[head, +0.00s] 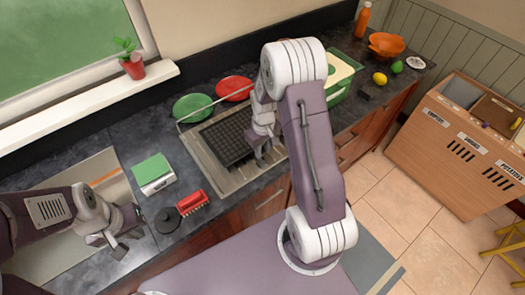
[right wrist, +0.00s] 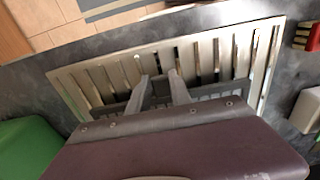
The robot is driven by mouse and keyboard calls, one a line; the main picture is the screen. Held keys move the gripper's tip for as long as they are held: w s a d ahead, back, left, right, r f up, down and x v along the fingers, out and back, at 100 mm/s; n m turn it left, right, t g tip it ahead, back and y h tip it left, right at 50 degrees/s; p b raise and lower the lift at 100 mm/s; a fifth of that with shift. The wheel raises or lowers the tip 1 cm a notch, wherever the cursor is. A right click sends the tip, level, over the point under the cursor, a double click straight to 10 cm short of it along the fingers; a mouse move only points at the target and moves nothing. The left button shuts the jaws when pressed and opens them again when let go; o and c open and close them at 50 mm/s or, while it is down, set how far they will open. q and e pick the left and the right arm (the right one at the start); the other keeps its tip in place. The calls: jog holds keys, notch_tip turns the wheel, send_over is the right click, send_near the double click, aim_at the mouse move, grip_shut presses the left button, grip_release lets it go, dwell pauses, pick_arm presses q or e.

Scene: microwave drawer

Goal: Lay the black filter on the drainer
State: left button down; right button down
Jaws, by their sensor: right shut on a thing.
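The black filter (head: 222,142) is a dark grid panel. In the head view it lies over the pale metal drainer (head: 205,165), mostly within its rim. My right gripper (head: 262,152) is at the filter's right side and is shut on it. In the right wrist view, the gripper fingers (right wrist: 162,84) reach over the slatted drainer (right wrist: 85,75), with a dark strip of the filter (right wrist: 115,109) at them. My wrist hides most of it there, so I cannot tell whether it fully rests on the drainer. My left gripper (head: 122,236) is at the lower left, away from the filter; its jaw gap is unclear.
Green (head: 193,107) and red (head: 234,88) plates stand behind the drainer. A scale with a green top (head: 152,170), a red brush (head: 192,203) and a dark round object (head: 167,220) lie to the left. A green container (head: 342,72) stands to the right.

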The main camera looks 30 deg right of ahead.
jog(key=shift+f, duration=0.65)
jog(key=shift+w+d+f, duration=0.1)
jog(key=shift+w+f, duration=0.1)
jog(key=shift+s, duration=0.1)
jog(key=c, duration=1.2)
grip_release()
jog(key=shift+f, duration=0.1)
jog(key=shift+o, duration=0.2)
